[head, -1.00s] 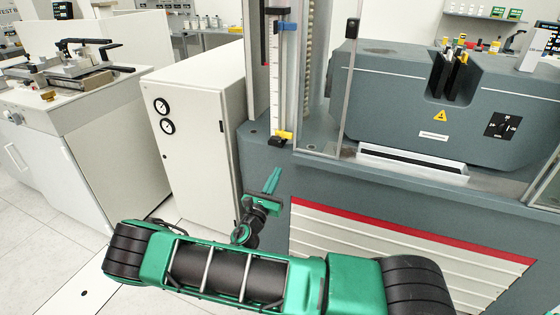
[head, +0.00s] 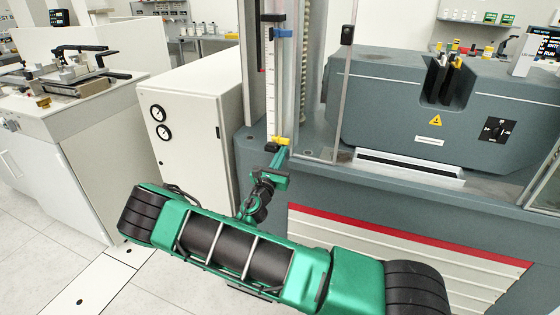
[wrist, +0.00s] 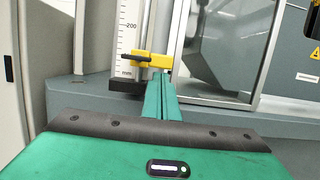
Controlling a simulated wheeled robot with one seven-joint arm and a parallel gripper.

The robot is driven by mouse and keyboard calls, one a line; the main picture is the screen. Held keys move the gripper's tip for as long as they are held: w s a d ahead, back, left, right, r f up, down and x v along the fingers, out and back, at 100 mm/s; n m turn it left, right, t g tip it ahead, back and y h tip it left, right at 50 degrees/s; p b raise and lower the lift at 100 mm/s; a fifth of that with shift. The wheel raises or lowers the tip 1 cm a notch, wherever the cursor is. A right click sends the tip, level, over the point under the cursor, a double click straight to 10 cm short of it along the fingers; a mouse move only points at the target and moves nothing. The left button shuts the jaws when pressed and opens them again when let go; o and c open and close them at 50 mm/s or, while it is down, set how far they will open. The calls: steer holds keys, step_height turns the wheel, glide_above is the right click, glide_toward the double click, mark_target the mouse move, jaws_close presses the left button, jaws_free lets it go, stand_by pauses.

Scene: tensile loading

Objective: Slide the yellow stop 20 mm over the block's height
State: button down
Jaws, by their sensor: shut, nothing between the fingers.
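The yellow stop (head: 279,140) sits low on the white graduated scale (head: 272,92), just above the black foot of its post. In the wrist view the yellow stop (wrist: 150,60) has a black knob on its left, below the 200 mark. A blue stop (head: 283,33) is high on the same post. The block is not clearly identifiable.
A clear guard door (head: 335,80) stands right of the scale, close to my fingers. The grey machine (head: 410,105) is behind it. A white cabinet with two gauges (head: 190,110) stands to the left. The floor at lower left is open.

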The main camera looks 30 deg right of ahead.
steer(key=shift+r, duration=0.1)
steer(key=shift+r, duration=0.45)
